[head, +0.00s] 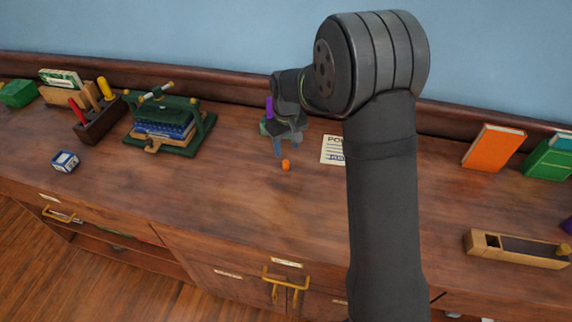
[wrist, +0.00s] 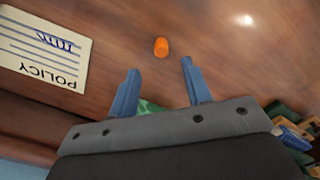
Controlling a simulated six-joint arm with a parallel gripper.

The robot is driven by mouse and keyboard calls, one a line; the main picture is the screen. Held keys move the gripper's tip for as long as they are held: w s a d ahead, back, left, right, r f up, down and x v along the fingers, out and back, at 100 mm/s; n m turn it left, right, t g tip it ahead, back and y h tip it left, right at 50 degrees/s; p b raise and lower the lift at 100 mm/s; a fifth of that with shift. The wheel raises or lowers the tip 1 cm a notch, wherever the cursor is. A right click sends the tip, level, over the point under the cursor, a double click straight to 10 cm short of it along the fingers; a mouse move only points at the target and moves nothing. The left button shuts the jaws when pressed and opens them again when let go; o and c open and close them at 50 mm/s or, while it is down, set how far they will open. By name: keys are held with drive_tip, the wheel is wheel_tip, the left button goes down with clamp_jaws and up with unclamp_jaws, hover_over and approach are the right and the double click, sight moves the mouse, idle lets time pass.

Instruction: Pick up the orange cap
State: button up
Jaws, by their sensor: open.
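The small orange cap (head: 286,165) lies on the wooden counter top, just in front of my gripper. It also shows in the wrist view (wrist: 161,47), beyond the fingertips and roughly centred between them. My gripper (head: 281,152) points down with its two blue fingers apart and nothing between them. The fingers also show in the wrist view (wrist: 160,64), spread wide. The cap is apart from both fingers.
A paper marked POLICY (wrist: 42,50) lies beside the cap. Purple and green things (head: 268,108) stand behind my gripper, mostly hidden. A green book press (head: 170,125) stands left, an orange book (head: 493,147) right. The counter in front of the cap is clear.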

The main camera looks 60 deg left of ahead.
sight(286, 161)
drive_tip(key=shift+s+a+f, duration=0.1)
drive_tip(key=shift+f, duration=3.3)
clamp_jaws()
